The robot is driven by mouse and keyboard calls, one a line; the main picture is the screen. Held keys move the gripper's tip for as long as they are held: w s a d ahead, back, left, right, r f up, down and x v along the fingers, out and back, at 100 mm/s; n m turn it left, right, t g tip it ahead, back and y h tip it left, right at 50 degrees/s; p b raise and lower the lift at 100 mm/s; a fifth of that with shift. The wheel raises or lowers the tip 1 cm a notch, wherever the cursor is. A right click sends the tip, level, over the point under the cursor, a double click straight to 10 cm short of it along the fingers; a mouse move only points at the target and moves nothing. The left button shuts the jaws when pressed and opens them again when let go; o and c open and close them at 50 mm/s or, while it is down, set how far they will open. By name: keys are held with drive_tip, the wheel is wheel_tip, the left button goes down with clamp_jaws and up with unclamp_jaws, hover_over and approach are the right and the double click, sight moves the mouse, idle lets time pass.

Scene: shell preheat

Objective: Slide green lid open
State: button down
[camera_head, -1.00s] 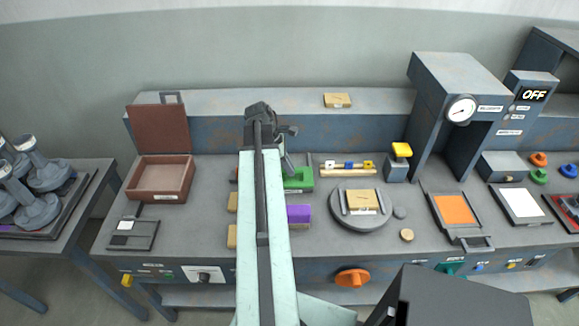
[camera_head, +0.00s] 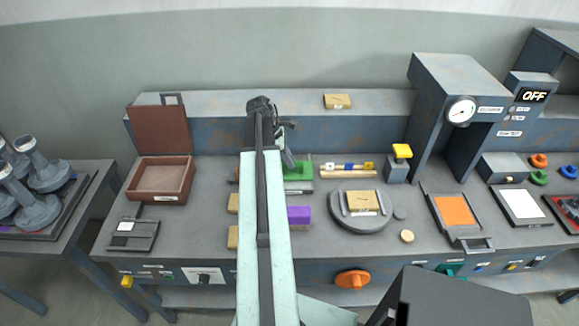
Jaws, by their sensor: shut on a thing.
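The green lid (camera_head: 298,171) sits on a small grey box (camera_head: 303,187) in the middle of the table, just right of my arm. A grey strip of the box shows in front of the lid's near edge. My gripper (camera_head: 288,158) reaches down at the lid's left rear part and is shut on it. My arm and wrist hide the lid's left side and the exact grip. The inside of the box cannot be made out.
A purple block (camera_head: 299,215) lies in front of the box. To the right are a rail with small blocks (camera_head: 347,168) and a round plate (camera_head: 359,222). An open brown box (camera_head: 161,181) stands left. A raised shelf (camera_head: 220,103) runs behind.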

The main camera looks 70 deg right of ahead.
drive_tip(key=d, duration=0.1)
drive_tip(key=w+d, duration=0.1)
drive_tip(key=d, duration=0.1)
drive_tip(key=w+d, duration=0.1)
drive_tip(key=d, duration=0.1)
drive_tip(key=shift+a, duration=0.1)
drive_tip(key=c, duration=1.4)
unclamp_jaws()
drive_tip(key=shift+c, duration=0.2)
drive_tip(key=p+v, duration=0.7)
drive_tip(key=shift+r, duration=0.35)
drive_tip(key=shift+w, duration=0.1)
